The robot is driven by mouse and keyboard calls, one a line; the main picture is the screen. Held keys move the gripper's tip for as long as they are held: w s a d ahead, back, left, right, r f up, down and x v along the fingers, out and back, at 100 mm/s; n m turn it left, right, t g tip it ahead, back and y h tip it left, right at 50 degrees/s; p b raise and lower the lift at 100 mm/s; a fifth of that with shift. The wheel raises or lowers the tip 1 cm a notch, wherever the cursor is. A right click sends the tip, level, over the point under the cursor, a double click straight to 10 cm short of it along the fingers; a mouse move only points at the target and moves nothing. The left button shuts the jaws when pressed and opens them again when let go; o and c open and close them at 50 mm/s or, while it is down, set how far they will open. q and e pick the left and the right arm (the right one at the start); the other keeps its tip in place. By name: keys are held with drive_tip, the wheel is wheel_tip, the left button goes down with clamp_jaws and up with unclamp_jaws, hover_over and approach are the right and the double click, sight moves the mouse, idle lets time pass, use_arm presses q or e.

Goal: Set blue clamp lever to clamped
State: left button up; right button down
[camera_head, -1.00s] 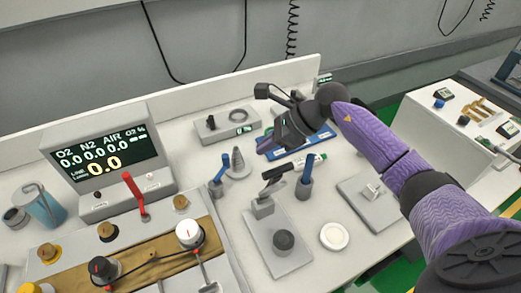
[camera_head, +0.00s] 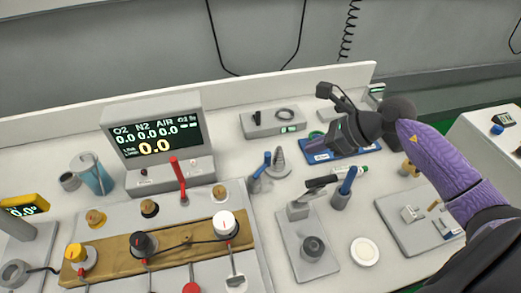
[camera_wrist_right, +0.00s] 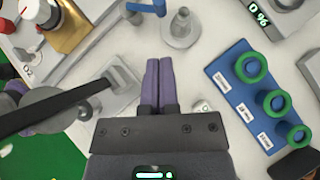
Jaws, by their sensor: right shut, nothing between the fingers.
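A blue lever (camera_head: 262,165) stands upright on a small grey base, left of a grey stepped cone (camera_head: 278,157). A second blue lever (camera_head: 348,180) leans on a grey post at the right end of a black handle. I cannot tell which of the two is the clamp lever. In the right wrist view, a blue lever (camera_wrist_right: 147,8) shows at the top edge, partly cut off. My right gripper (camera_head: 330,143) is shut and empty, above the blue tray area, right of the cone. Its purple fingers (camera_wrist_right: 159,65) lie together in the right wrist view. My left gripper is not in view.
A grey block with a black handle (camera_head: 320,183) stands in front of the gripper. A blue tray (camera_wrist_right: 238,85) holds green rings. A monitor (camera_head: 155,140) and a panel of knobs stand left. A white disc (camera_head: 364,252) lies at the front.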

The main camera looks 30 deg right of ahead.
sight(260, 170)
idle(0.3)
drive_tip(key=b+x, duration=0.2)
drive_tip(key=x, duration=0.7)
drive_tip(key=shift+w+a+f, duration=0.15)
drive_tip(key=shift+w+f, duration=0.05)
drive_tip(key=shift+f, duration=0.1)
drive_tip(key=shift+w+f+b, duration=0.15)
drive_tip(key=shift+w+b, duration=0.3)
drive_tip(key=shift+b, duration=0.15)
drive_tip(key=shift+s+r, duration=0.1)
drive_tip(key=shift+r, duration=0.1)
